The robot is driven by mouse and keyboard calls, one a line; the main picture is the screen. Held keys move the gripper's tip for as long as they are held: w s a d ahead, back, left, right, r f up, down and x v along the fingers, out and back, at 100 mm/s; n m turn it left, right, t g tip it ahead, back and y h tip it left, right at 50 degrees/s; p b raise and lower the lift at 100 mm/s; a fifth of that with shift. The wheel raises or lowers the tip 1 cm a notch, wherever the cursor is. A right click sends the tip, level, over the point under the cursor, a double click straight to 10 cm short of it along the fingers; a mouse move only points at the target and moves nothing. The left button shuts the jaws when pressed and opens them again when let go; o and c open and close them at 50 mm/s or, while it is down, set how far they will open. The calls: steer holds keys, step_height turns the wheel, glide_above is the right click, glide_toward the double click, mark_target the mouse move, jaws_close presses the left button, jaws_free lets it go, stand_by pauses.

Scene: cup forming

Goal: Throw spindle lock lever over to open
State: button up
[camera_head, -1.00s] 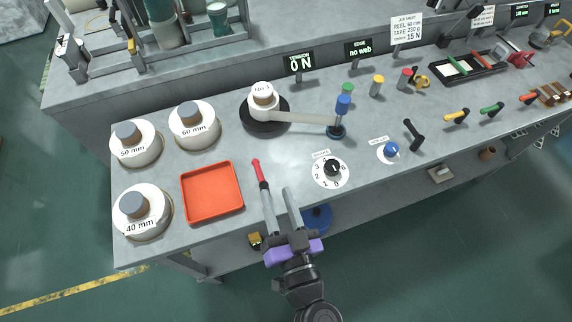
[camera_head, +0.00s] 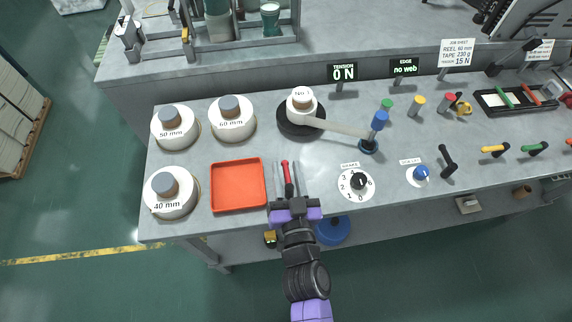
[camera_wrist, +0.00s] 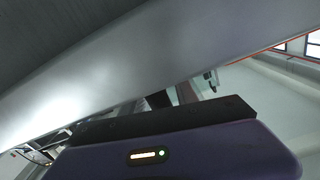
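A black lever (camera_head: 449,165) stands tilted at the right of the blue knob (camera_head: 421,173); I cannot read whether it is the spindle lock lever. The spindle hub with a white reel (camera_head: 301,101) sits on a black disc at the back, a pale strip running right from it. My gripper (camera_head: 287,180) is at the bench's front edge, right of the red tray, fingers apart. A red-handled tool (camera_head: 286,168) lies between the fingers in the picture; I cannot tell whether they touch it.
The red tray (camera_head: 238,207) and white reels (camera_head: 172,188) are on the left. A numbered dial (camera_head: 357,183) is right of my gripper. Yellow (camera_head: 494,149) and green (camera_head: 536,148) levers stand further right. A blue post (camera_head: 378,122) stands behind the dial. Bare bench lies between.

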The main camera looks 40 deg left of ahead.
steer(key=shift+w+a, duration=0.35)
steer(key=shift+a, duration=0.15)
jaws_close()
stand_by(1.2)
